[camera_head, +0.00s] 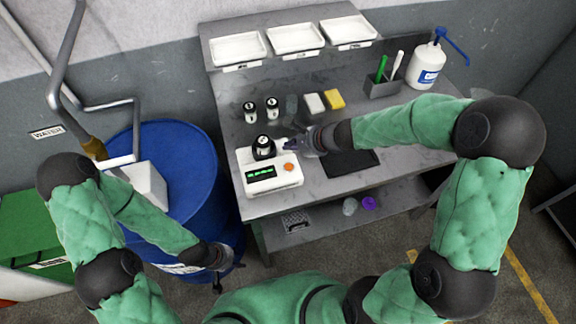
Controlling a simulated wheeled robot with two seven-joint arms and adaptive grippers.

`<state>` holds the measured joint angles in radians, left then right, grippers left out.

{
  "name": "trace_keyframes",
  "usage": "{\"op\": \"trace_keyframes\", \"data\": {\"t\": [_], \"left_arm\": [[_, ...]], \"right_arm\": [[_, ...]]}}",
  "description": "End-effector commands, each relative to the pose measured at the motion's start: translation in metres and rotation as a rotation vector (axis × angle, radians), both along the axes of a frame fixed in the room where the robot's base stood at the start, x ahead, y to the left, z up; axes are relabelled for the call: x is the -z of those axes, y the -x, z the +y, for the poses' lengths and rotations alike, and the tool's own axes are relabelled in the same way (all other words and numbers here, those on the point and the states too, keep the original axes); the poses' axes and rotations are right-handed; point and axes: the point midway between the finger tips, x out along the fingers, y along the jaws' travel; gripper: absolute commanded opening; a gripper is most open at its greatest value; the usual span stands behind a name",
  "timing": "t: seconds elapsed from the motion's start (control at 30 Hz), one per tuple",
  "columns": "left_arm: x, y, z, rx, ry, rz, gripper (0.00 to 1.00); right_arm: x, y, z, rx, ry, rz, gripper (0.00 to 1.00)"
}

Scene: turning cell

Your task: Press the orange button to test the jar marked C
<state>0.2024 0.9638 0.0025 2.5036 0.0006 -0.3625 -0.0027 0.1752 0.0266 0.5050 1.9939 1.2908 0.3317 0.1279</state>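The white tester (282,183) stands at the front left of the grey bench, with a lit green display (261,173). The orange button (289,167) is on its right side and is uncovered. A black-lidded jar (263,149) sits upright on top of the tester. Two similar jars, one on the left (250,112) and one on the right (272,108), stand behind it. The jar letters are too small to read. My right gripper (288,145) is just right of the jar on the tester, above and behind the button; its fingers are unclear. My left gripper (228,275) hangs low left of the bench, fingers apart and empty.
A dark mat (350,163) lies right of the tester. White and yellow blocks (334,99), a pen holder (382,88) and a white pump bottle (427,66) stand further back. Three white trays (296,39) are on the rear shelf. A blue drum (180,150) is left of the bench.

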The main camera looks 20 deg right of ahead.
Motion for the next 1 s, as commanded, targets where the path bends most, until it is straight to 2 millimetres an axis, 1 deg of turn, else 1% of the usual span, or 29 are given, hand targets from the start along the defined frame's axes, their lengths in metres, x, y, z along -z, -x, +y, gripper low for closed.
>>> {"op": "trace_keyframes", "data": {"t": [0.27, 0.5, 0.7, 0.83, 1.0], "left_arm": [[0.022, 0.0, 0.0, 0.0, 0.0, 0.0, 0.4], [0.049, 0.0, 0.0, 0.0, 0.0, 0.0, 0.4], [0.069, 0.0, 0.0, 0.0, 0.0, 0.0, 0.4], [0.077, 0.0, 0.0, 0.0, 0.0, 0.0, 0.4], [0.079, 0.0, 0.0, 0.0, 0.0, 0.0, 0.4]], "right_arm": [[0.026, 0.0, 0.0, 0.0, 0.0, 0.001, 0.0], [0.057, 0.0, 0.0, 0.001, 0.0, 0.002, 0.0], [0.077, 0.0, 0.0, 0.0, 0.001, 0.0, 0.0], [0.085, 0.0, 0.0, 0.0, 0.0, 0.0, 0.0], [0.086, 0.0, 0.0, 0.0, 0.0, 0.0, 0.0]]}}
